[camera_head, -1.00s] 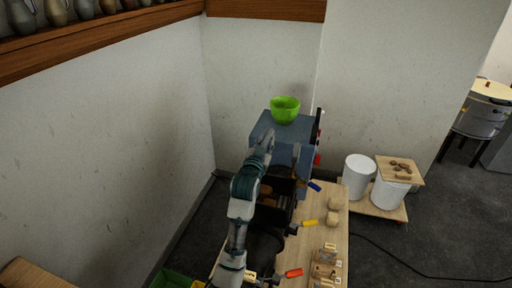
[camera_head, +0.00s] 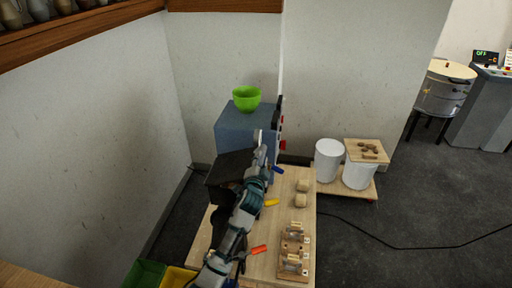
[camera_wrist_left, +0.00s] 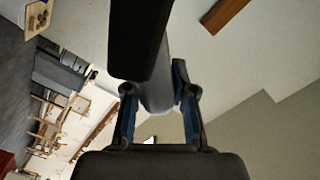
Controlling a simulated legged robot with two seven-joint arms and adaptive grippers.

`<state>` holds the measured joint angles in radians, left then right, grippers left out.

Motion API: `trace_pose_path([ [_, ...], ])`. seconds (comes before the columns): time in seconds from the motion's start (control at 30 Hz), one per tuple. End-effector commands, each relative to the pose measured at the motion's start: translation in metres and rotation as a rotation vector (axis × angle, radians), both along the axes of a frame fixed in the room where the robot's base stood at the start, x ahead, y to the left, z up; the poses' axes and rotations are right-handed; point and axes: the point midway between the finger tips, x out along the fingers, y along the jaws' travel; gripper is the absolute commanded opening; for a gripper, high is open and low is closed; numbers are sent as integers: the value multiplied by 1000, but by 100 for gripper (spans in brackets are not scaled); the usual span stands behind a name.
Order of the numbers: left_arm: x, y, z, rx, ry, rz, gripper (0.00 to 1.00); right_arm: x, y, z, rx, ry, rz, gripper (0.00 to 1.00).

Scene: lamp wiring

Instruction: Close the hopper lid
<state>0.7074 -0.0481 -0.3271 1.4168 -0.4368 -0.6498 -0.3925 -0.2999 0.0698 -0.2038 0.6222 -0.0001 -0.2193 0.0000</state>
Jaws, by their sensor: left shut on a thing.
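The dark hopper lid (camera_head: 230,165) shows as a flat, slightly tilted panel in front of the blue machine housing (camera_head: 232,132) in the head view. My left gripper (camera_head: 262,140) is at its upper right edge, and my arm crosses in front of its right side. In the left wrist view my left gripper (camera_wrist_left: 157,88) is shut on a rounded bar, which seems to be part of the lid; a thick dark bar runs above it. The hopper's opening is hidden, so I cannot tell how far the lid is from its rim. My right gripper is not in view.
A green bowl (camera_head: 246,98) stands on the housing. White buckets (camera_head: 328,160) stand to the right. Green (camera_head: 146,272) and yellow bins are at lower left. A cable crosses the floor.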

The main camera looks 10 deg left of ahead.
Motion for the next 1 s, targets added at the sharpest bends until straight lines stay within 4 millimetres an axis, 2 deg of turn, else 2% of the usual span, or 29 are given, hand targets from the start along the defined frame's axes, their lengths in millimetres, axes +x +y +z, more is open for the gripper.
trace_pose_path([
  [0.03, -1, -12, -9, 36, -12, -18, 0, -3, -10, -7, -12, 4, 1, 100],
  [0.13, -2, -18, -26, 117, -22, -25, 0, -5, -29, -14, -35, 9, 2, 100],
  [0.2, -3, -21, -37, 169, -27, -27, 0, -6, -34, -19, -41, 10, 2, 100],
  [0.27, -3, -23, -47, 214, -29, -27, 0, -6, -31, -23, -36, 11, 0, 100],
  [0.43, -3, -31, -73, 325, -25, -20, 0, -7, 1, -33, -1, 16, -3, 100],
  [0.53, -3, -34, -84, 373, -23, -15, 0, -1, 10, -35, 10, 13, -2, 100],
  [0.63, -3, -35, -91, 407, -24, -16, 0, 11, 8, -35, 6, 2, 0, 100],
  [0.73, -3, -36, -95, 427, -26, -17, 0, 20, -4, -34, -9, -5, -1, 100],
  [0.87, -3, -35, -99, 440, -26, -20, 0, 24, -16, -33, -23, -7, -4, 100],
  [1.0, -3, -36, -101, 444, -24, -21, 0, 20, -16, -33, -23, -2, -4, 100],
])
